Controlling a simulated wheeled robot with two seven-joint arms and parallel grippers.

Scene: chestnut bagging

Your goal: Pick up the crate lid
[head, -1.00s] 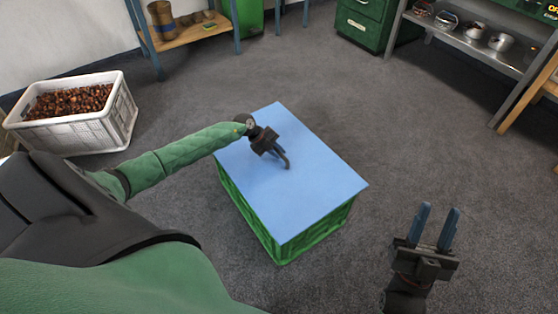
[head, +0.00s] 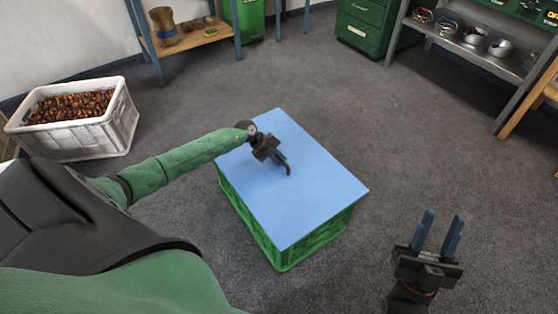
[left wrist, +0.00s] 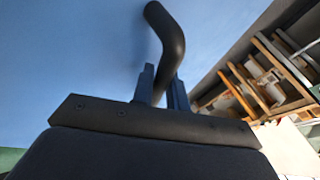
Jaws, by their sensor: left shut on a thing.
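The crate lid (head: 302,199) is a flat blue panel lying over the top of the green crate (head: 263,229). It has a dark bent handle (head: 287,165) near its middle. My left gripper (head: 280,158) is at the handle, shut on it. In the left wrist view the two blue fingers (left wrist: 162,88) sit on either side of the dark handle (left wrist: 166,45), with the blue lid (left wrist: 75,55) behind. My right gripper (head: 440,235) is open and empty above the floor to the right of the crate.
A white crate full of chestnuts (head: 125,110) stands on the floor at the left. A wooden-topped shelf (head: 188,40) and a green cabinet (head: 365,28) stand at the back. A metal shelf with pots (head: 480,60) is at the right. The grey floor around the green crate is clear.

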